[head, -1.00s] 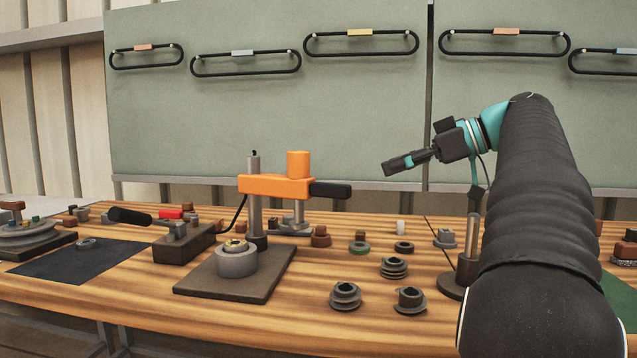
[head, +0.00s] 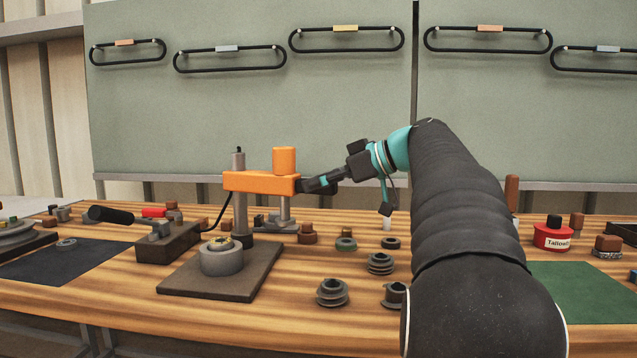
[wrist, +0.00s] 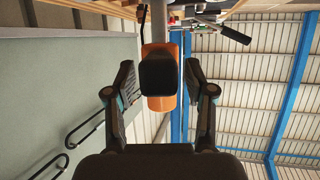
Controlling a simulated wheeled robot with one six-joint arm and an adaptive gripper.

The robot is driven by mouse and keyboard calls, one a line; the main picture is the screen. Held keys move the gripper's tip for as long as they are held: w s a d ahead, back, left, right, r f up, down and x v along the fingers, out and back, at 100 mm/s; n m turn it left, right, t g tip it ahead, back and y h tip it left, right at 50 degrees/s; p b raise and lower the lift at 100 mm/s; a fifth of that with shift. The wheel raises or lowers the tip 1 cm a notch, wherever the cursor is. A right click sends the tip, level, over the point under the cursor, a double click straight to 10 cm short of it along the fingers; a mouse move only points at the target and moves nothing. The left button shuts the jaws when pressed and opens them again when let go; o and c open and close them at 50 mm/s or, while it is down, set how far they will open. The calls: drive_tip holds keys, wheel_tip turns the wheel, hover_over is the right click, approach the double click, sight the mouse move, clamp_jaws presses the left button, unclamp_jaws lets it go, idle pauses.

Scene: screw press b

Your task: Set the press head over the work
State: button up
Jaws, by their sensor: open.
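The orange press head (head: 258,183) sits on a grey upright post (head: 240,215). Its orange cylinder (head: 284,161) and grey ram (head: 284,208) are at its right end, to the right of the work and not above it. The work is a grey round holder (head: 221,262) with a small brass-coloured piece (head: 221,243) on top, standing on a dark base plate (head: 205,284). In the wrist view the handle (wrist: 158,72) lies between the open fingers, with a gap on each side.
A dark block with a black-handled lever (head: 110,215) stands left of the press. A red tin (head: 552,235) stands farther right. A green panel (head: 250,100) is behind.

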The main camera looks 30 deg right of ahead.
drive_tip(key=shift+w+a+f, duration=0.1)
drive_tip(key=shift+w, duration=0.05)
clamp_jaws()
idle(0.4)
